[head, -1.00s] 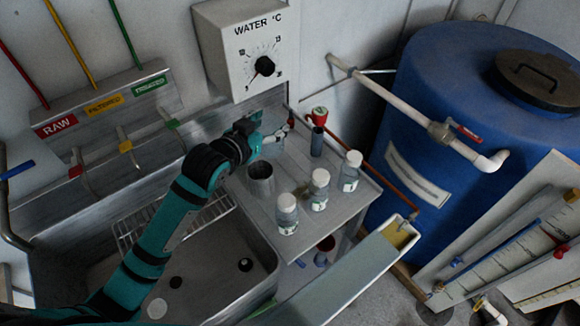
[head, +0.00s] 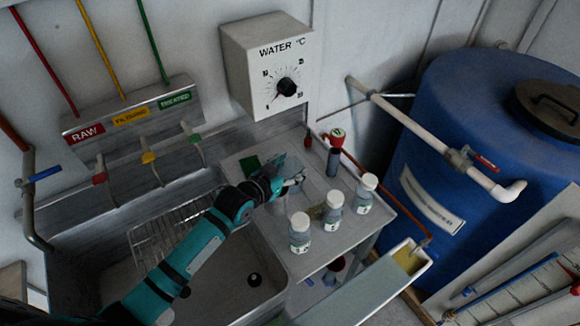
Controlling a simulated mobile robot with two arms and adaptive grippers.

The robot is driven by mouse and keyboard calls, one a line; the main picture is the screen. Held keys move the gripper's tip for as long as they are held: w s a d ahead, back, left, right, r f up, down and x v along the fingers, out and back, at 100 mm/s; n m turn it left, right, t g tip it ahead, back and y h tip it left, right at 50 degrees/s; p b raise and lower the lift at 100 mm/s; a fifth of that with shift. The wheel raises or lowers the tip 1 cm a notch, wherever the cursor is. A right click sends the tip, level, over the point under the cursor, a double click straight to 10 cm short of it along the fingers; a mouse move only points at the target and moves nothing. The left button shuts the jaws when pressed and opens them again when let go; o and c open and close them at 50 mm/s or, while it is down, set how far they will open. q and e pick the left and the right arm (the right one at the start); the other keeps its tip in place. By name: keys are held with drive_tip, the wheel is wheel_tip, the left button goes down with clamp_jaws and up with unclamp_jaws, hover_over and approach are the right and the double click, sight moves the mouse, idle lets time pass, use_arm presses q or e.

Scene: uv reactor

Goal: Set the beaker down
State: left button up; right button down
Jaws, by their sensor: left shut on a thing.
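My left gripper (head: 291,174) is over the left half of the small metal table (head: 312,262), behind the row of bottles. It is shut on the beaker, which shows only as a pale grey, glassy shape at the fingers. The beaker's outline blends with the fingers, and its base is hidden, so I cannot tell whether it touches the table. My right gripper is not in view.
Three white-capped bottles (head: 333,212) stand near the table's front edge. A red-topped dark tube (head: 334,155) stands at the back. A dark green patch (head: 250,167) lies at the back left. The sink (head: 225,285) is left, the blue tank (head: 460,130) right.

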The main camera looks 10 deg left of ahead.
use_arm(q)
drive_tip(key=shift+s+f+b, duration=0.2)
drive_tip(key=shift+f+b, duration=0.1)
drive_tip(key=shift+f, duration=0.35)
drive_tip(key=o, duration=1.3)
drive_tip(key=shift+s+f, duration=0.15)
drive_tip(key=shift+f, duration=0.1)
drive_tip(key=shift+r, duration=0.1)
drive_tip(key=shift+r+p, duration=0.3)
drive_tip(key=shift+r, duration=0.25)
drive_tip(key=b+v, duration=0.1)
drive_tip(key=v, duration=0.9)
drive_tip(key=shift+a+r, duration=0.15)
drive_tip(key=shift+r, duration=0.05)
drive_tip(key=shift+s+a+r, duration=0.3)
drive_tip(key=shift+s+r, duration=0.1)
drive_tip(key=shift+s, duration=0.2)
